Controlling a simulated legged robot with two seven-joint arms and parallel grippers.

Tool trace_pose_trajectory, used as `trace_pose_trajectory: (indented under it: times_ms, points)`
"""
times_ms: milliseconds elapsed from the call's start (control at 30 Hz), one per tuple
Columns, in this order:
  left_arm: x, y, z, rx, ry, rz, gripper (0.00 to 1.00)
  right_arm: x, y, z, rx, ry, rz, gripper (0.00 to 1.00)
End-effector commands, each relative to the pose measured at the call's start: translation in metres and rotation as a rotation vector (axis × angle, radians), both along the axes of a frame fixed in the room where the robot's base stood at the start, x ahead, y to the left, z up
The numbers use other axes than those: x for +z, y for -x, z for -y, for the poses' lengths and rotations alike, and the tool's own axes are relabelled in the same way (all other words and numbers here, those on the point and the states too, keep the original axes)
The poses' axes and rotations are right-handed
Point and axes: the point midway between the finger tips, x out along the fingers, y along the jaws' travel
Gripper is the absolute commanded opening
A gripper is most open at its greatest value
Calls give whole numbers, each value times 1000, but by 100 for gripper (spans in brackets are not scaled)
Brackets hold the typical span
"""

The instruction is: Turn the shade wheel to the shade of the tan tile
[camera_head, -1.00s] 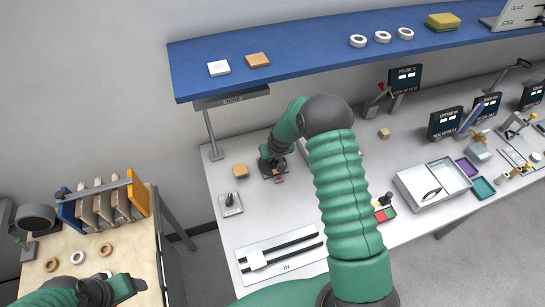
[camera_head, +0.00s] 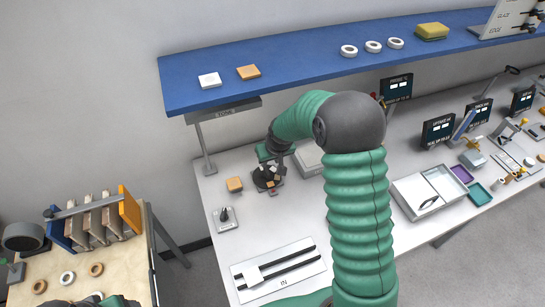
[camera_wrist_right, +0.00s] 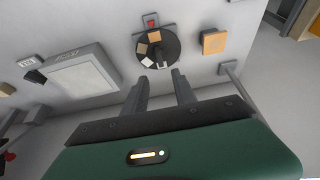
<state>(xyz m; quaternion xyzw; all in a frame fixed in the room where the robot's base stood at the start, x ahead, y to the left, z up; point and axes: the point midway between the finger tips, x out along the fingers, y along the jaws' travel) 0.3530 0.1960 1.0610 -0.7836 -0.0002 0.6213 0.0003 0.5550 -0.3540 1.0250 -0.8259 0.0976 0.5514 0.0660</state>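The shade wheel (camera_head: 268,179) is a dark disc with small coloured tiles, on the table near its left end. In the right wrist view the wheel (camera_wrist_right: 158,46) shows white, tan and dark patches and a red mark on a small plate behind it. A tan tile (camera_head: 234,184) sits just left of the wheel; in the right wrist view it (camera_wrist_right: 213,41) is right of the wheel. My right gripper (camera_wrist_right: 160,76) is open, its two fingers apart and pointing at the wheel's near edge; contact cannot be told. My left gripper (camera_head: 118,301) is mostly cut off at the bottom left.
A blue shelf (camera_head: 300,66) above carries a white tile (camera_head: 209,80), another tan tile (camera_head: 248,72), several rings and a yellow block (camera_head: 432,32). A switch (camera_head: 225,218) and the IN plate (camera_head: 278,270) lie in front. A pale box (camera_wrist_right: 82,77) stands beside the wheel.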

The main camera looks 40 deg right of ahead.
Motion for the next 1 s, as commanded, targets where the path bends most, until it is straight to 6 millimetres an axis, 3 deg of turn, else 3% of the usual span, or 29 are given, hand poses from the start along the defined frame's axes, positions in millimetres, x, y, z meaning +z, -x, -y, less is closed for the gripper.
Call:
trace_pose_trajectory:
  times_ms: [133,300,767,867,1000]
  points:
    - [-5,0,0,0,0,0,70,32,12,-2,-1,2,2,33]
    - [-6,0,0,0,0,0,70,49,19,-4,0,1,0,33]
    - [-6,0,0,0,0,0,70,50,21,-6,2,0,-3,33]
    - [-7,0,0,0,0,0,70,49,35,-29,33,-1,-20,33]
    - [-9,0,0,0,0,0,70,43,99,-97,130,-5,-80,33]
